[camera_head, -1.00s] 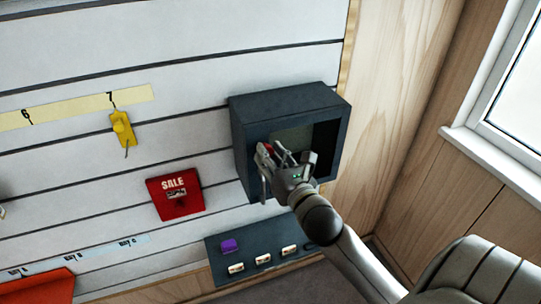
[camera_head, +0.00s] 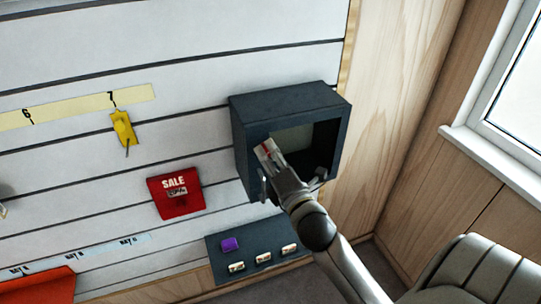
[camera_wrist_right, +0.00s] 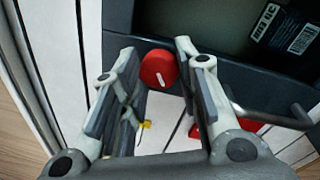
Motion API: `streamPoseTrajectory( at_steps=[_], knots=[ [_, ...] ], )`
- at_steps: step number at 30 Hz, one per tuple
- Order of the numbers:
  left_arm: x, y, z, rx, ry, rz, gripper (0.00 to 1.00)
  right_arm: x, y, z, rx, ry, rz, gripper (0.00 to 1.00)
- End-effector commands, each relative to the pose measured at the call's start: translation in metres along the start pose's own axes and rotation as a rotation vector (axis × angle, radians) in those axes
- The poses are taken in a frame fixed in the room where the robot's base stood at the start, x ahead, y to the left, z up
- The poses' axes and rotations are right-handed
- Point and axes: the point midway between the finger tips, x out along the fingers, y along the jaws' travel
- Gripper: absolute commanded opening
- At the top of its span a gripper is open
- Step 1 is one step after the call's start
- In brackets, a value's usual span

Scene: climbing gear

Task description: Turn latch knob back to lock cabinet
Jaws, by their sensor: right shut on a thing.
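The dark grey cabinet (camera_head: 290,97) is mounted on the slatted wall, with a window in its front. The latch knob (camera_wrist_right: 158,69) is round and red with a short white mark, set on the cabinet's front frame beside the window. My right gripper (camera_wrist_right: 160,68) has its two fingertips on either side of the knob and is shut on it. In the head view the same gripper (camera_head: 268,150) covers the cabinet's left front, with a bit of red at its fingers. The mark looks slightly tilted in the wrist view. My left gripper is out of view.
A bar handle (camera_wrist_right: 272,117) projects from the cabinet front close to my right fingers. A dark panel (camera_head: 215,262) with several small blocks sits below. A red SALE box (camera_head: 172,205) and yellow item (camera_head: 123,128) hang left. A window (camera_head: 515,100) is at right.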

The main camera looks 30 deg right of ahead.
Motion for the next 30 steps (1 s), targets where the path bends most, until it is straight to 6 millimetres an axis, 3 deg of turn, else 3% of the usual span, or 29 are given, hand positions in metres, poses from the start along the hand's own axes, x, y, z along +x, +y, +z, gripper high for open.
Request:
streamPoseTrajectory(
  at_steps=[15,30],
  knots=[
    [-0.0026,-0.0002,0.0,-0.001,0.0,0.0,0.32,0.0001,-0.0002,-0.0007,0.436,-0.043,0.005,0.06],
    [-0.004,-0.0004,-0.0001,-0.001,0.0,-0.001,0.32,0.0001,-0.0002,-0.0013,0.601,-0.058,0.008,0.06]
  ],
)
